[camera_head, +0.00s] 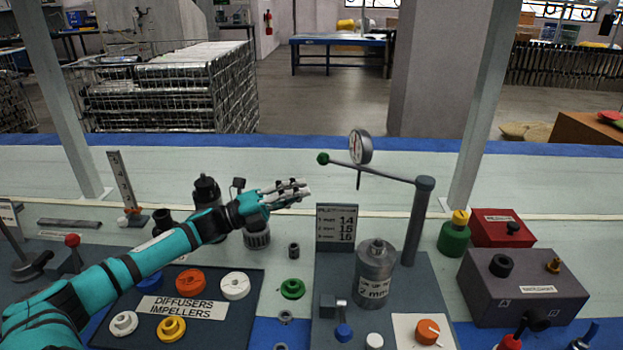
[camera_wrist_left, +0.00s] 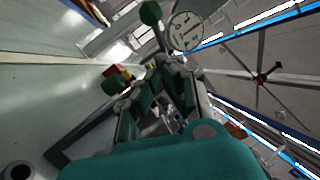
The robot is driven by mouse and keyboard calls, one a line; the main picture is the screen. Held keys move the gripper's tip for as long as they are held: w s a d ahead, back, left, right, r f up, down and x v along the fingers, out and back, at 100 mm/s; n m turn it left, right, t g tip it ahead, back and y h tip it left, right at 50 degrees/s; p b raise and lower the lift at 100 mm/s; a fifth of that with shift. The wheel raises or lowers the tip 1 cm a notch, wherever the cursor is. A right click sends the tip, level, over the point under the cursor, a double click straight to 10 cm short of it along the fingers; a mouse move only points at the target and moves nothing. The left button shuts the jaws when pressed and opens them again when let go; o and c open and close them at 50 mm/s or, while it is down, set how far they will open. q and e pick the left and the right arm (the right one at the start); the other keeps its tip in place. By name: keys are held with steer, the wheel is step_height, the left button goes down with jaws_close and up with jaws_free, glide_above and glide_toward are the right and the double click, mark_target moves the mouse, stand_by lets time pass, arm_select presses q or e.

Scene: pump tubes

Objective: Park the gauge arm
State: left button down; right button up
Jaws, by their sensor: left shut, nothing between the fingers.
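The gauge arm (camera_head: 390,173) is a grey bar on top of a grey post (camera_head: 416,222) at the right of the centre plate. It points left and ends in a green knob (camera_head: 323,158). A round dial gauge (camera_head: 360,147) sits on it, with a thin stem pointing down. In the left wrist view the dial (camera_wrist_left: 187,31) and green knob (camera_wrist_left: 151,13) show beyond the fingers. My left gripper (camera_head: 306,189) is shut and empty, a little left of and below the knob, apart from it. My right gripper is not in view.
A metal cylinder (camera_head: 375,272) stands on the plate below the arm. A number sign (camera_head: 337,228) stands behind it. A tray of diffusers and impellers (camera_head: 250,310) lies left. A green bottle (camera_head: 454,236), red box (camera_head: 502,228) and grey switch box (camera_head: 525,290) are at the right.

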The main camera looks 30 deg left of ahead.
arm_select(q)
steer(key=shift+w+d+r, duration=0.1)
steer(key=shift+w+r, duration=0.2)
steer(key=shift+w, duration=0.45)
steer(key=shift+w+d+r, duration=0.1)
steer(key=shift+w+r, duration=0.25)
steer(key=shift+w, duration=0.45)
steer(key=shift+w+r, duration=0.3)
steer(key=shift+w, duration=0.45)
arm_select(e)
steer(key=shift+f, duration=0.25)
